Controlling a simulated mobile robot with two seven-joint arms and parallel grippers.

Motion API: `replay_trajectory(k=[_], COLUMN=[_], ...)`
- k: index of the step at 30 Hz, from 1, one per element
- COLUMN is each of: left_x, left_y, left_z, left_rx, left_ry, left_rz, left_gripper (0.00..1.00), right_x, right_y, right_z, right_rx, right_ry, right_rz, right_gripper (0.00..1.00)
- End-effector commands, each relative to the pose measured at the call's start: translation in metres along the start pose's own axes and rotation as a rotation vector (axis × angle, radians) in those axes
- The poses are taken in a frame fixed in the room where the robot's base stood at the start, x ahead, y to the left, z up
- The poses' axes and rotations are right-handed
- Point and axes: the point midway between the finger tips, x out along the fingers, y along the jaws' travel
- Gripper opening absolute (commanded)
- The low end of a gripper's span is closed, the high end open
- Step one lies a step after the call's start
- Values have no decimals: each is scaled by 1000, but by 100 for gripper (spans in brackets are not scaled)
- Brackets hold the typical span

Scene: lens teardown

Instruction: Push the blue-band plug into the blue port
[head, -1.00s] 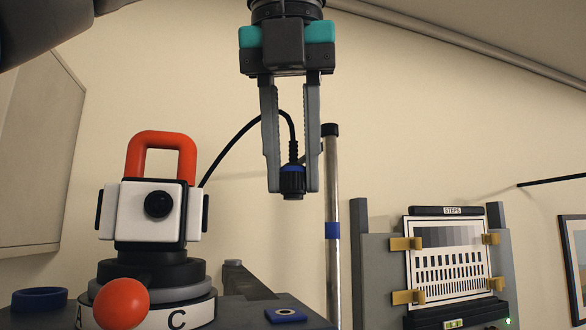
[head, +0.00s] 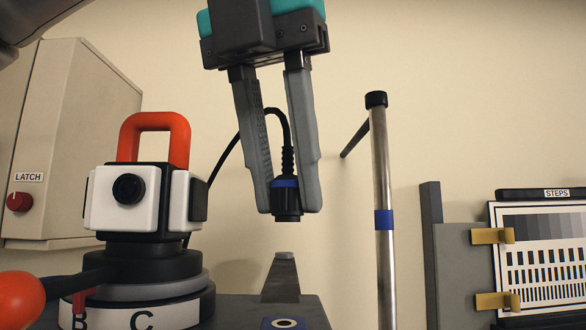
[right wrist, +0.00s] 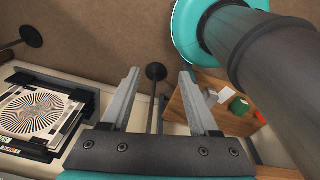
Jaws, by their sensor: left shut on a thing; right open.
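The blue-band plug (head: 286,198) is black with a blue ring and hangs upright, its end pointing down. My left gripper (head: 289,206) is shut on it in the head view. A black cable rises from the plug, loops over and runs down behind the white and black device (head: 143,200). The blue port (head: 284,323) is a blue square with a pale ring, at the bottom edge of the head view, partly cut off. The plug is above it, clearly apart. My right gripper (right wrist: 160,85) is open and empty in the right wrist view.
A grey wedge-shaped post (head: 282,278) stands behind the port. A metal pole (head: 383,230) with a blue band rises to the right. The device has a red handle (head: 156,130) and a red ball knob (head: 18,300). A STEPS chart (head: 545,250) stands far right.

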Motion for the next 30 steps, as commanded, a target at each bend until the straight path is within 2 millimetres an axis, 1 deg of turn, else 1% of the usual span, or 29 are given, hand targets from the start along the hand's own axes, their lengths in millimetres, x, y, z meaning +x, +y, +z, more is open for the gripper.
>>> replay_trajectory(k=[9,14,17,25,27,30], left_x=[0,2,7,30,38,45], left_y=[0,0,0,0,0,0], left_z=[-1,-2,-4,-14,-17,-20], left_rx=[5,7,8,7,4,5], left_ry=[1,2,5,1,-1,-1], left_rz=[-1,-2,-1,-5,-3,-2], left_gripper=[0,0,0,0,0,0], right_x=[-1,-1,-1,0,10,17], right_y=[-22,-25,-24,-18,-18,-17], right_z=[13,12,12,10,11,11], right_rx=[7,6,6,3,2,3], right_ry=[-18,-18,-18,-15,-15,-14], right_rz=[-28,-33,-32,-24,-22,-22], right_gripper=[61,61,61,61,61,61])
